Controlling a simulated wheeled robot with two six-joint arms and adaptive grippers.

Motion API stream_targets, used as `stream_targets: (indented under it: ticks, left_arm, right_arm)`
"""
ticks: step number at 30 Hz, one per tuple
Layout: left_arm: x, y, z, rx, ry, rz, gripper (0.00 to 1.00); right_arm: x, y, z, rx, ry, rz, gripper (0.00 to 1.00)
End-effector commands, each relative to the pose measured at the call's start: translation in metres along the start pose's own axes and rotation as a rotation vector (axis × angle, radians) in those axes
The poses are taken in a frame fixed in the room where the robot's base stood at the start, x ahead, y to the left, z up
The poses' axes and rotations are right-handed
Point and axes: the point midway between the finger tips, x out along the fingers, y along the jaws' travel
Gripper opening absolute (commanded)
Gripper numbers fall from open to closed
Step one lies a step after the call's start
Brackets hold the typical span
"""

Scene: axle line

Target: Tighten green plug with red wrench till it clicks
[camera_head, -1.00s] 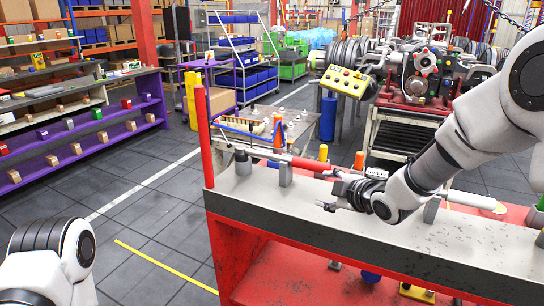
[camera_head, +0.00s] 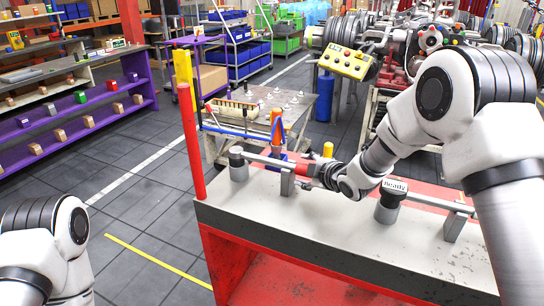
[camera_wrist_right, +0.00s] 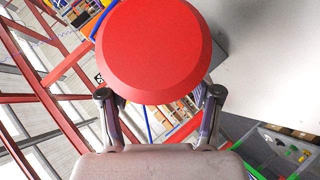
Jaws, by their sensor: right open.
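The red wrench lies level on grey stands on the workbench, its grey shaft (camera_head: 265,159) to the left and its red handle (camera_head: 304,167) to the right. My right gripper (camera_head: 318,175) is at the handle end, partly hidden by my wrist. In the right wrist view, the round red handle end (camera_wrist_right: 155,45) fills the space ahead of the open right gripper (camera_wrist_right: 160,95), between and beyond its fingers. I cannot tell whether they touch it. I cannot make out the green plug for certain. My left arm shows at lower left, but its gripper is out of frame.
The red workbench has a grey top (camera_head: 330,235), bare at the front. A red post (camera_head: 191,140) rises at its left corner. Another grey bar (camera_head: 430,200) lies on stands to the right. Behind stand a metal table (camera_head: 290,110) and a yellow control box (camera_head: 347,62).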

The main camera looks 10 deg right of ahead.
Motion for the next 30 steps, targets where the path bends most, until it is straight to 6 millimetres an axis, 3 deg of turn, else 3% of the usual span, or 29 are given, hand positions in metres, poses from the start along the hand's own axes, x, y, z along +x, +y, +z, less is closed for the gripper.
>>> stream_targets:
  ticks: [7, 8, 12, 13, 30]
  left_arm:
    - [-0.001, 0.000, 0.000, 0.000, 0.000, 0.000, 0.40]
    - [-0.001, 0.000, 0.000, 0.000, 0.000, 0.000, 0.40]
    - [-0.001, 0.000, 0.000, 0.000, -0.001, 0.000, 0.40]
    - [-0.001, 0.000, 0.000, 0.000, -0.001, 0.000, 0.40]
    - [0.004, 0.000, 0.000, 0.000, 0.000, 0.000, 0.40]
  right_arm:
    - [0.006, -0.001, 0.000, 0.001, 0.000, 0.000, 0.64]
    - [0.006, -0.001, 0.000, 0.001, 0.000, 0.000, 0.57]
    - [0.006, -0.001, 0.000, 0.001, 0.000, 0.000, 0.07]
    - [0.006, -0.001, 0.000, 0.001, 0.000, 0.000, 0.00]
    - [0.001, 0.010, -0.005, 0.001, 0.002, 0.005, 0.00]
